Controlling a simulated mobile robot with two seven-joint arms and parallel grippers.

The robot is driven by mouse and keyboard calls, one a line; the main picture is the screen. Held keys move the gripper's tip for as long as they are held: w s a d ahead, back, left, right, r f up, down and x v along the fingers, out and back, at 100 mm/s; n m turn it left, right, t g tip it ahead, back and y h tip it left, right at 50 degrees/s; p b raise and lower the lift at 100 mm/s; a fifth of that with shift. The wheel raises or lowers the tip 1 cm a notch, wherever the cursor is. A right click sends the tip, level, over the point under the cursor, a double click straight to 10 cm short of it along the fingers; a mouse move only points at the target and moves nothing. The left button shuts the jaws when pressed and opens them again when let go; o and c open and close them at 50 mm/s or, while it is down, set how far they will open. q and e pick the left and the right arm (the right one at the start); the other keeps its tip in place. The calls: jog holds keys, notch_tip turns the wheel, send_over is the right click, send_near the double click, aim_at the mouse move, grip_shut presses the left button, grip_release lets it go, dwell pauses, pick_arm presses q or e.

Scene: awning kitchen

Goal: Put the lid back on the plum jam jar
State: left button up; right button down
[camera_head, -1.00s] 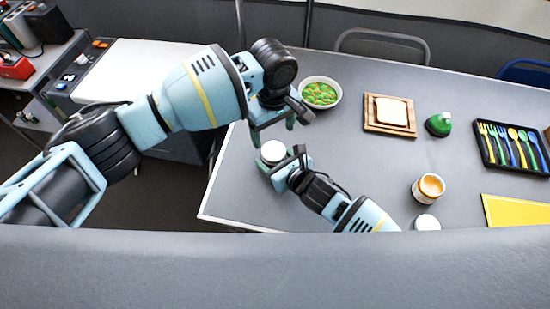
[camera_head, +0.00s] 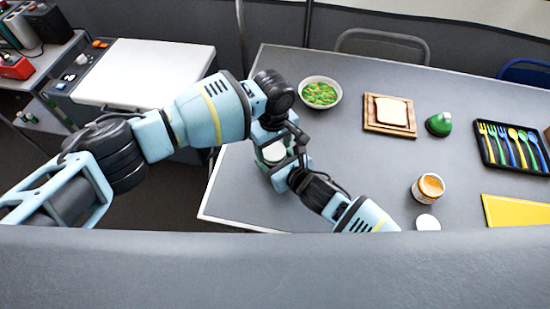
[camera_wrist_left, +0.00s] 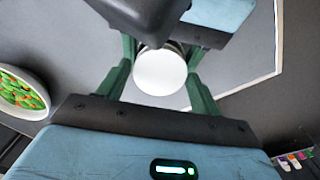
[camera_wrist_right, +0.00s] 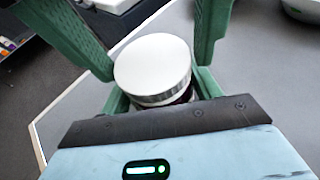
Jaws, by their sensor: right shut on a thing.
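A jar with dark contents (camera_wrist_right: 182,98) stands upright at the table's near left, with a white lid (camera_wrist_right: 152,62) on its top. I cannot tell whether the lid is screwed tight. My right gripper (camera_head: 280,165) is shut on the jar's body, below the lid. My left gripper (camera_wrist_left: 160,78) is over the jar, its green fingers open on either side of the lid and apart from it. In the head view the left wrist and fingers partly cover the lid (camera_head: 274,154).
An open jar with orange contents (camera_head: 427,188) and a loose white lid (camera_head: 427,222) are to the right. A bowl of green food (camera_head: 320,93), bread on a board (camera_head: 376,124), a green bottle (camera_head: 439,124) and a cutlery tray (camera_head: 486,153) stand farther off. The table's middle is clear.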

pick_arm(q)
jog(key=c, duration=0.7)
jog(key=m, duration=0.6)
jog(key=shift+m, duration=0.3)
jog(key=o, duration=1.1)
jog(key=shift+r, duration=0.1)
jog(key=shift+r, duration=2.15)
jog(key=shift+r, duration=0.1)
jog(key=shift+c, duration=0.6)
